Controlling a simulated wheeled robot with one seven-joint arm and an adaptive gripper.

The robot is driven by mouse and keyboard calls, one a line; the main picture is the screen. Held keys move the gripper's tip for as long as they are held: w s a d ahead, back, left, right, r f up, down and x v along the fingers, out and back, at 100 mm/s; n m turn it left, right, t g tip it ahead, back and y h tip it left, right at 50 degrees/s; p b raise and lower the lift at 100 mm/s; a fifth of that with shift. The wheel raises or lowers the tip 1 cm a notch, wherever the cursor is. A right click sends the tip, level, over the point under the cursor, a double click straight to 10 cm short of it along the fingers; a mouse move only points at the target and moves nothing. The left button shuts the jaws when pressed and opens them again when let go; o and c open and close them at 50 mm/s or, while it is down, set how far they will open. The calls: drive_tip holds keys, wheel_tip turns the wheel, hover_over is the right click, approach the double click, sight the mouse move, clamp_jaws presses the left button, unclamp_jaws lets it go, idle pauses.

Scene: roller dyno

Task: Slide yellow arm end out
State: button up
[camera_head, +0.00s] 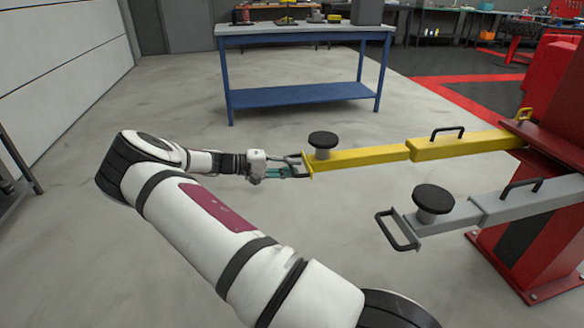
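The yellow arm (464,144) reaches left from the red lift post (530,240). Its end section (362,156) carries a round black pad (323,140) on top and a dark loop handle (294,160) at its left tip. A second black handle (447,131) stands on the thicker yellow section. My gripper (297,171) is at the yellow arm's left tip, with its fingers at the loop handle. The fingers and handle overlap and are small, so I cannot tell whether the fingers are closed on it.
A grey arm (530,200) with its own pad (433,199) and end handle (398,230) extends nearer to me, below the yellow one. A blue workbench (300,96) stands behind. The floor left of the yellow tip is clear beyond my arm.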

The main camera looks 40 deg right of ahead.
idle(0.3)
drive_tip(key=v, duration=1.2)
drive_tip(key=s+a+r+n+t+y, duration=0.1)
drive_tip(key=s+a+r+y, duration=0.3)
drive_tip(key=s+r, duration=0.25)
drive_tip(key=s+a+r+t+y, duration=0.2)
drive_tip(key=s+a+r+y, duration=0.25)
drive_tip(key=s, duration=0.35)
drive_tip(key=s+a+r+n+t+y, duration=0.1)
drive_tip(key=s+a+r+y, duration=0.25)
drive_tip(key=s+r, duration=0.3)
drive_tip(key=s+a+n+t, duration=0.1)
drive_tip(key=s+a, duration=0.3)
drive_tip(key=s, duration=0.3)
drive_tip(key=s+a+n+t+y, duration=0.1)
drive_tip(key=s+a+n+t, duration=0.15)
drive_tip(key=s, duration=0.55)
drive_tip(key=s+a+n+t, duration=0.1)
drive_tip(key=s+a, duration=0.4)
drive_tip(key=s, duration=0.2)
wheel_tip(320, 180, up, 27)
drive_tip(key=d+t+p, duration=0.1)
drive_tip(key=t+p, duration=0.2)
drive_tip(key=p, duration=2.2)
drive_tip(key=shift+w+t+p, duration=0.25)
drive_tip(key=shift+t+p, duration=0.1)
drive_tip(key=shift+p, duration=0.05)
